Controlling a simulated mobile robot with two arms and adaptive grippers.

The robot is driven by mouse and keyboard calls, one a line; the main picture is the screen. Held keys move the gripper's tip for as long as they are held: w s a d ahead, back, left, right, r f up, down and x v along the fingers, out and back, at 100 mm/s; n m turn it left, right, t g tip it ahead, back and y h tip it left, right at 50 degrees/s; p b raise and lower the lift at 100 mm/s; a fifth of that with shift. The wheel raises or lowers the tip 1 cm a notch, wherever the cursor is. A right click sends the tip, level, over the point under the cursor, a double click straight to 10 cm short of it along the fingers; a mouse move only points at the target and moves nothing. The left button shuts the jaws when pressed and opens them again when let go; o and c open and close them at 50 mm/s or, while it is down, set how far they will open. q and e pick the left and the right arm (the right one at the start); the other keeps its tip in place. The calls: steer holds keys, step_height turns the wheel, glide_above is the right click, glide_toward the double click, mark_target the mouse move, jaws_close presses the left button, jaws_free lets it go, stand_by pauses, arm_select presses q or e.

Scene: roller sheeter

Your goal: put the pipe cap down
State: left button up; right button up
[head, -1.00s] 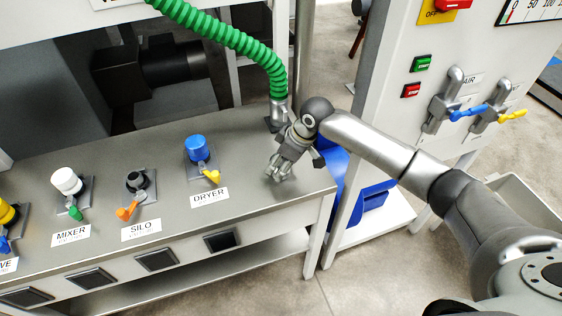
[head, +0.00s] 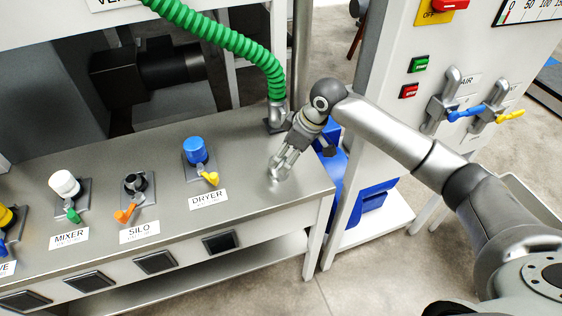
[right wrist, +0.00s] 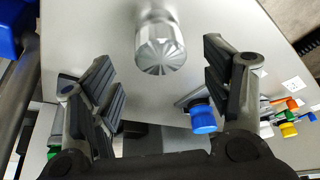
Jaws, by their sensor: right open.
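The pipe cap (right wrist: 160,50) is a silvery metal piece with a ribbed round face. In the right wrist view it is on the grey metal bench top (right wrist: 95,25), in the gap between my right gripper's fingers. My right gripper (right wrist: 165,80) is open, with a finger on each side of the cap and clear space between them and it. In the head view my right gripper (head: 281,168) points down over the right end of the bench. There the cap is small and hard to tell from the fingers. My left gripper is not in view.
The blue-capped DRYER valve (head: 196,150) stands left of my gripper, with the SILO valve (head: 135,182) and MIXER valve (head: 66,184) farther left. A green hose (head: 225,40) meets the bench behind my gripper. A blue bin (head: 370,195) is beyond the bench's right end.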

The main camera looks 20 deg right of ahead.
steer(key=v, duration=0.6)
stand_by(0.3)
